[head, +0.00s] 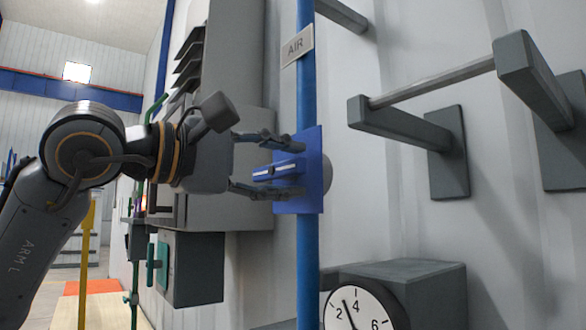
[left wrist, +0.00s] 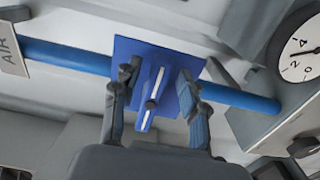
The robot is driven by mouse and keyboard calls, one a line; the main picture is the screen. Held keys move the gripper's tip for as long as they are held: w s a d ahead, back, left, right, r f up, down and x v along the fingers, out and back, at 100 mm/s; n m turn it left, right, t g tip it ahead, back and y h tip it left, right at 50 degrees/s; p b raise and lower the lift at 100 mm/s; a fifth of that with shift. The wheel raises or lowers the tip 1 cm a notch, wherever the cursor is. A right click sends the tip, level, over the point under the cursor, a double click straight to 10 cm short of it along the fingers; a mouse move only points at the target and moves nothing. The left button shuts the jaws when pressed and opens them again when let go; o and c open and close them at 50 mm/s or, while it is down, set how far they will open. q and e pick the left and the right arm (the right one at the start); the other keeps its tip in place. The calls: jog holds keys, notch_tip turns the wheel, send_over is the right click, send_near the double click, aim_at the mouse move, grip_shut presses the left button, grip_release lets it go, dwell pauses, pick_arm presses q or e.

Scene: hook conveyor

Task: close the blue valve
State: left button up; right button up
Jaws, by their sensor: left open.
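The blue valve has a square blue plate (head: 314,150) on a vertical blue pipe (head: 307,245) and a blue bar handle (head: 278,172) with a white stripe. The handle lies roughly level, across the pipe. My left gripper (head: 284,168) is open, with one finger above the handle and one below it. In the left wrist view the handle (left wrist: 150,104) lies between the spread fingers of my left gripper (left wrist: 156,80), with a gap on each side. The fingertips are close to the plate (left wrist: 182,92). My right gripper is not in view.
An AIR label (head: 296,46) is on the pipe above the valve. A round gauge (head: 362,308) is at the lower right. Grey brackets with a bar (head: 432,84) stick out of the wall at the right. A grey cabinet (head: 240,165) stands behind my left gripper.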

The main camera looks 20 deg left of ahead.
pick_arm(q)
jog(key=v, duration=1)
jog(key=shift+s+a, duration=0.2)
jog(key=shift+s, duration=0.05)
